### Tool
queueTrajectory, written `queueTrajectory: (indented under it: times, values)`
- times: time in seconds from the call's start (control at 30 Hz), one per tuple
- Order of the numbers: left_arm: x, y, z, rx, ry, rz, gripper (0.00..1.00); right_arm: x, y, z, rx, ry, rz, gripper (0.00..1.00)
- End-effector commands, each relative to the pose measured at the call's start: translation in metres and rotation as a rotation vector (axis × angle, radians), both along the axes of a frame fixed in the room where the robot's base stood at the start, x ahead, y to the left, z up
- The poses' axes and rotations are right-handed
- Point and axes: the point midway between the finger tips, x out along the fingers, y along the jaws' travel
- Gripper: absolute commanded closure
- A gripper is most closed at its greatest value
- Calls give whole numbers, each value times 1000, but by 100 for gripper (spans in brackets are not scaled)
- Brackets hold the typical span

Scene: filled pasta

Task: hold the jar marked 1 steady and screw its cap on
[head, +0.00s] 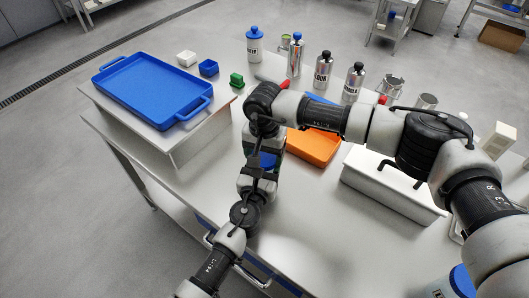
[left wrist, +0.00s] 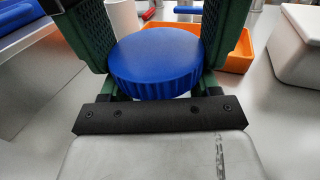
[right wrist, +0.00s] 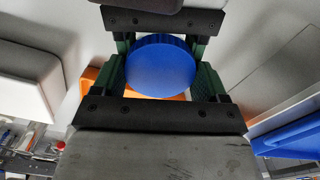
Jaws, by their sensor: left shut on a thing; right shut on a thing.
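A round blue cap with a ribbed side shows between green fingers in the left wrist view (left wrist: 158,58) and in the right wrist view (right wrist: 160,66). In the head view only a bit of blue (head: 267,160) shows between my grippers. My left gripper (head: 262,172) is shut low, around the jar under the cap. My right gripper (head: 263,140) is shut on the cap, meeting the left gripper from the far side. The jar's body and its mark are hidden by cap and grippers. I cannot tell how far the cap is seated.
An orange tray (head: 315,148) and a white box (head: 388,190) stand right of the grippers. A blue tray (head: 150,88) is on the raised shelf at left. Bottles (head: 323,70) line the back. Another blue-capped container (head: 460,282) is at lower right. The front table is clear.

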Motion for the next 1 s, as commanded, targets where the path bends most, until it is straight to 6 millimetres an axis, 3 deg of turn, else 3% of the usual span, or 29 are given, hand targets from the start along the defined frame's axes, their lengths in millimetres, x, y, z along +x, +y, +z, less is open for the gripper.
queueTrajectory:
  times: [0.17,0.43,0.47,0.6,1.0]
  values:
    - [0,-1,0,0,-1,1,100,0,1,0,3,0,-185,55]
    - [0,-1,0,-1,-1,0,100,0,1,0,4,-1,-205,55]
    - [0,-1,0,-1,-1,0,100,0,1,0,4,-1,-205,25]
    - [0,-1,0,-1,-1,0,100,0,1,0,3,0,-203,3]
    - [0,0,1,0,-1,1,100,1,1,7,4,-1,-202,1]
